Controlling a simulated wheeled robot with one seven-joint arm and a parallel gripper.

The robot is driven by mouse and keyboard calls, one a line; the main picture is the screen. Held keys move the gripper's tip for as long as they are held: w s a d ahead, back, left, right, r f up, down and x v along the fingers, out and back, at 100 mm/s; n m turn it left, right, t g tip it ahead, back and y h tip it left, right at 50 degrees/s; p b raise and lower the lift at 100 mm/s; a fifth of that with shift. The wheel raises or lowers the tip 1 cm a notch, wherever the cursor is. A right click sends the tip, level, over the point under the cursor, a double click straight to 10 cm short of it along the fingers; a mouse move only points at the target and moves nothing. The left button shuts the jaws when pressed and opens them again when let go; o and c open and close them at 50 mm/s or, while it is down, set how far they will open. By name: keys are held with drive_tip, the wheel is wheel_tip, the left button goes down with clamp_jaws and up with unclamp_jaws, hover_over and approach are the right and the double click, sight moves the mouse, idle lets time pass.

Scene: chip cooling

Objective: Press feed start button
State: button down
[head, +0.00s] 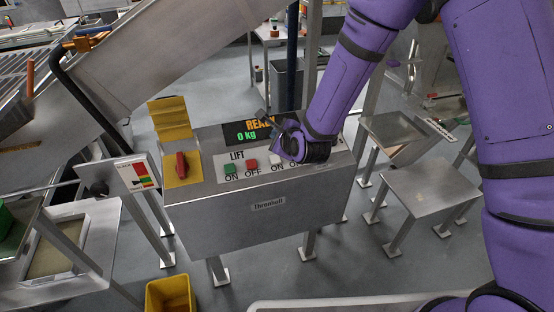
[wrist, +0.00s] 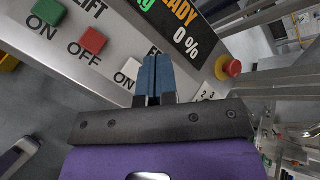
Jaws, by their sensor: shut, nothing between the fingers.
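The control box (head: 262,210) has a LIFT pair: a green ON button (head: 230,169) and a red OFF button (head: 252,164). To their right is a white ON button (head: 276,161). In the wrist view the white button (wrist: 130,69) is under a partly covered label starting with "F". My gripper (wrist: 155,62) is shut and empty, its blue fingertips just right of the white button and over the panel. I cannot tell whether they touch the panel. My gripper hides the panel to the right of the white button; in the head view my wrist covers this area.
A display (wrist: 170,25) reads READY. A red mushroom knob (wrist: 229,67) on yellow stands at the panel's right end. A red rotary switch (head: 181,165) is at the left end. A yellow bin (head: 170,294) stands below, and a steel table (head: 431,187) stands at right.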

sight(275, 163)
drive_tip(key=shift+f, duration=0.15)
drive_tip(key=shift+w+a+f, duration=0.15)
drive_tip(key=shift+w+f, duration=0.25)
drive_tip(key=shift+f, duration=0.95)
drive_tip(key=shift+w+a+f, duration=0.1)
drive_tip(key=shift+w+f, duration=0.35)
drive_tip(key=shift+f, duration=0.9)
drive_tip(key=shift+w+a+f, duration=0.15)
drive_tip(key=shift+w+f, duration=0.25)
drive_tip(key=shift+f, duration=0.95)
drive_tip(key=shift+f, duration=0.1)
drive_tip(key=shift+w+f, duration=0.15)
drive_tip(key=shift+f, duration=0.15)
drive_tip(key=shift+w+f, duration=0.15)
drive_tip(key=shift+f, duration=0.35)
drive_tip(key=shift+s+r, duration=0.3)
drive_tip(key=shift+r, duration=0.6)
drive_tip(key=shift+s+d+r, duration=0.1)
drive_tip(key=shift+s+r, duration=0.15)
drive_tip(key=shift+r, duration=0.55)
drive_tip(key=shift+s+d+r, duration=0.1)
drive_tip(key=shift+s+r, duration=0.1)
drive_tip(key=shift+r, duration=0.6)
drive_tip(key=shift+s+r, duration=0.25)
drive_tip(key=shift+r, duration=0.55)
